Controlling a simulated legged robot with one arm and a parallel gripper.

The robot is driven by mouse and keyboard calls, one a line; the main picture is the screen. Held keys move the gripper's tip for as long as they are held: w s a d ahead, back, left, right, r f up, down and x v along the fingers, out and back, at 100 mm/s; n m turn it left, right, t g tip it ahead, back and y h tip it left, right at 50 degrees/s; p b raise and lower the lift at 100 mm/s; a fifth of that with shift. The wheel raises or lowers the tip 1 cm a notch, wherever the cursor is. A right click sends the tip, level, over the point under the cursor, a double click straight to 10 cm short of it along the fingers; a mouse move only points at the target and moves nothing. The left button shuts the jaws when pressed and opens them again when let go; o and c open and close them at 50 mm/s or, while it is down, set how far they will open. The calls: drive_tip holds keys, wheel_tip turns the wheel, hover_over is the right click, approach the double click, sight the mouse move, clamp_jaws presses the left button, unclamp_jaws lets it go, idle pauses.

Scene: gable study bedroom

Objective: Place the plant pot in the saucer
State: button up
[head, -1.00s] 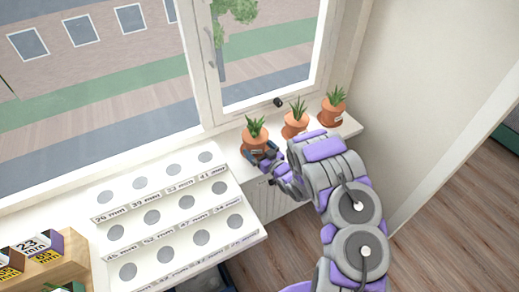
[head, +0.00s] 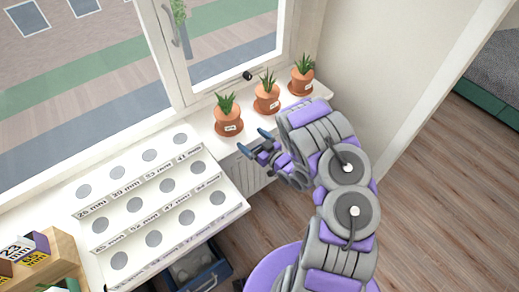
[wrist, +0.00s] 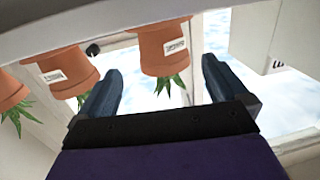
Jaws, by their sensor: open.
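Three terracotta plant pots with spiky green plants stand upright in a row on the white window sill: the left pot (head: 228,116), the middle pot (head: 267,95) and the right pot (head: 302,75).
A white stepped rack (head: 150,215) with round holes and millimetre labels stands left of the pots. A window (head: 225,40) is behind the sill.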

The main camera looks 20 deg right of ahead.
drive_tip(key=w+d+r+g+h, duration=0.3)
drive_tip(key=d+r+h, duration=0.25)
drive_tip(key=d, duration=0.35)
drive_tip(key=s+d+r+m+g+h, duration=0.35)
drive_tip(key=s+r+g+h, duration=0.2)
drive_tip(key=s+r, duration=0.3)
drive_tip(key=s+a+r+g+y, duration=0.1)
drive_tip(key=s+a+r+g, duration=0.2)
drive_tip(key=s, duration=0.9)
drive_tip(key=s+a+r+m+g+y, duration=0.1)
drive_tip(key=s+a+r+g, duration=0.2)
drive_tip(key=s+a+r, duration=0.2)
drive_tip(key=s+a+r+g+y, duration=0.1)
drive_tip(key=s+a+r+g, duration=0.2)
drive_tip(key=s+a, duration=0.6)
drive_tip(key=s+r, duration=0.1)
drive_tip(key=s, duration=0.9)
drive_tip(key=shift+r+y, duration=0.3)
drive_tip(key=shift+a, duration=0.1)
